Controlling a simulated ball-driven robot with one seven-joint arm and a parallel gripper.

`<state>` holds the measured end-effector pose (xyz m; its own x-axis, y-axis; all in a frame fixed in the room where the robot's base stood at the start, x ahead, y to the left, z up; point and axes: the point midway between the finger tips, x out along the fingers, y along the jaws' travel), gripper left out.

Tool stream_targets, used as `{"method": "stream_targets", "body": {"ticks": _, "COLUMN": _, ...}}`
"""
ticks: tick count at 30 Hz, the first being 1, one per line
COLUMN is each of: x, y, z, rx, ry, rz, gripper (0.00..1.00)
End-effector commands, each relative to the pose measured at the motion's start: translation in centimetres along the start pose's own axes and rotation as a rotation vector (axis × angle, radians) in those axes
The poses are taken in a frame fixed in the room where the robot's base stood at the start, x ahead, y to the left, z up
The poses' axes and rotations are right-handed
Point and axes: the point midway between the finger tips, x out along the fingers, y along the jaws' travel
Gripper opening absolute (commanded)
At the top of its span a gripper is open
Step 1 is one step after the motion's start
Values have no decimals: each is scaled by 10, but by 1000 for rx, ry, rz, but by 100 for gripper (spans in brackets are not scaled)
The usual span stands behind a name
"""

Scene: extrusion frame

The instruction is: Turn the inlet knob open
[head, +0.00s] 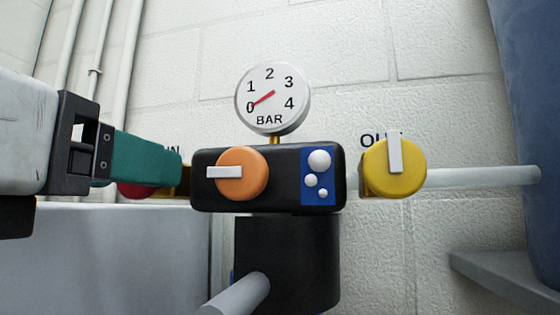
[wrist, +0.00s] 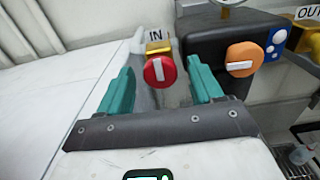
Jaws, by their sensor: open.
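The inlet knob is the red round knob (wrist: 159,71) under the "IN" label, with a white bar across its face. In the wrist view the bar stands close to upright in the tilted picture. In the head view only the lower part of the red knob (head: 136,190) shows; my gripper hides the rest. My gripper (wrist: 160,80) has two teal fingers, spread apart with the red knob seen between them. In the head view it comes in from the left (head: 180,167). I cannot tell whether a finger touches the knob.
Right of the inlet is a black filter body (head: 270,205) with an orange knob (head: 242,173), its bar horizontal. A yellow knob (head: 394,167) marked "OUT" has its bar upright. The gauge (head: 272,98) needle points near 0. A blue tank (head: 530,110) stands far right.

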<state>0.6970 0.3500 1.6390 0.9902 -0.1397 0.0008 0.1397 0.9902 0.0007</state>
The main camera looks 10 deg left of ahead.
Motion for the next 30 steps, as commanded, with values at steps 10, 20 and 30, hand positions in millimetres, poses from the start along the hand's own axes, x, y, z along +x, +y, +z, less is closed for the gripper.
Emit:
{"method": "stream_targets", "body": {"ticks": 10, "x": 1, "y": 0, "z": 0, "rx": -1, "ry": 0, "rz": 0, "gripper": 59}}
{"method": "stream_targets", "body": {"ticks": 20, "x": 1, "y": 0, "z": 0, "rx": -1, "ry": 0, "rz": 0, "gripper": 27}}
{"method": "stream_targets", "body": {"ticks": 30, "x": 1, "y": 0, "z": -1, "rx": -11, "ry": 0, "rz": 0, "gripper": 12}}
